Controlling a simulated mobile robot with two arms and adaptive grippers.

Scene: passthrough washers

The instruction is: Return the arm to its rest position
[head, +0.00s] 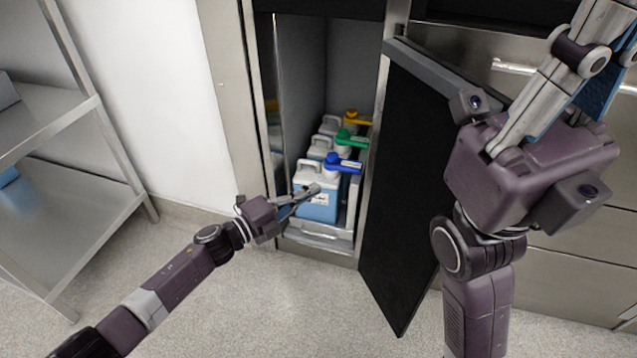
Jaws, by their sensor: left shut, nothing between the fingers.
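My left arm reaches in from the lower left of the head view. My left gripper (306,192) is shut and empty, in front of the nearest jug at the cabinet opening. I cannot tell whether it touches the jug. My right arm stands large at the right side, in front of the open door. Its gripper fingers are partly cut off at the top right edge, so I cannot tell their state.
The open cabinet (352,70) holds a row of jugs: one with a blue cap (343,163), one green (350,139), one yellow (356,118). Its black door (405,190) hangs open to the right. A steel shelf rack (75,190) stands left. The floor (250,310) is clear.

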